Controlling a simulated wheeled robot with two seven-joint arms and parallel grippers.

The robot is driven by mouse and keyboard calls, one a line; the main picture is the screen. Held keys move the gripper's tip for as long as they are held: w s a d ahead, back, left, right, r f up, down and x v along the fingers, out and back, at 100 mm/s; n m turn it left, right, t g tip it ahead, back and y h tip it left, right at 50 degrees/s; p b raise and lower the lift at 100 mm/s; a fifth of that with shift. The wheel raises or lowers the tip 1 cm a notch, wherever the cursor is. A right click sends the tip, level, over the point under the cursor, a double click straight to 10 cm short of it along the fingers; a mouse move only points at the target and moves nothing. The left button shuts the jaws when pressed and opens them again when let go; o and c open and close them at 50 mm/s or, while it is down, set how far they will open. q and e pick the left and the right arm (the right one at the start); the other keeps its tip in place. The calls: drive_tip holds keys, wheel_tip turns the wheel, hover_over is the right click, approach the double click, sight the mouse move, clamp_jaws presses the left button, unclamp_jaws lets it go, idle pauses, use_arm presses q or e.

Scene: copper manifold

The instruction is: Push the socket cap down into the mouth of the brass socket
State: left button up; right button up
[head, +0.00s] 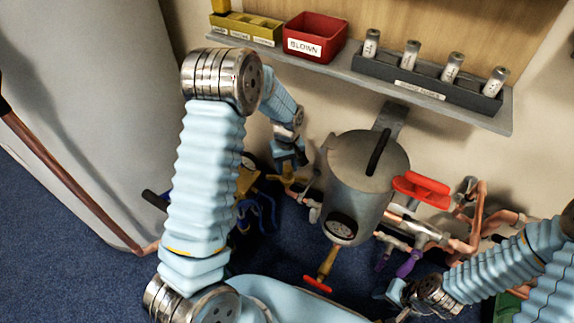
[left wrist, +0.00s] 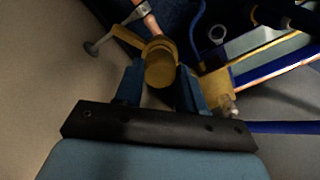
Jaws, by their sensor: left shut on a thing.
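My left gripper (head: 289,163) reaches down near the wall, left of the grey tank. In the left wrist view its two blue fingers (left wrist: 161,88) are shut on a round brass-coloured cap (left wrist: 160,70). Right beyond the cap is a brass fitting (left wrist: 157,42), which I take for the socket, with a copper pipe leading away. The cap overlaps it in the picture; I cannot tell how deep the cap sits or whether it touches. In the head view the brass part (head: 287,179) shows just under the gripper. My right gripper (head: 394,296) is low at the right, its fingers unclear.
The grey tank (head: 365,175) with a gauge stands close to the right of my left gripper. Copper pipes (head: 478,225) and a red handle (head: 421,189) lie further right. A shelf (head: 490,121) above carries a red bin (head: 315,37) and several labelled cylinders.

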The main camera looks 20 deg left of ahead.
use_arm(q)
drive_tip(key=shift+f+b, duration=0.4)
drive_tip(key=shift+f, duration=0.15)
drive_tip(key=o, duration=1.1)
drive_tip(key=shift+o, duration=0.2)
wheel_tip(320, 180, up, 8)
drive_tip(key=shift+f+p, duration=0.25)
drive_tip(key=shift+p, duration=0.2)
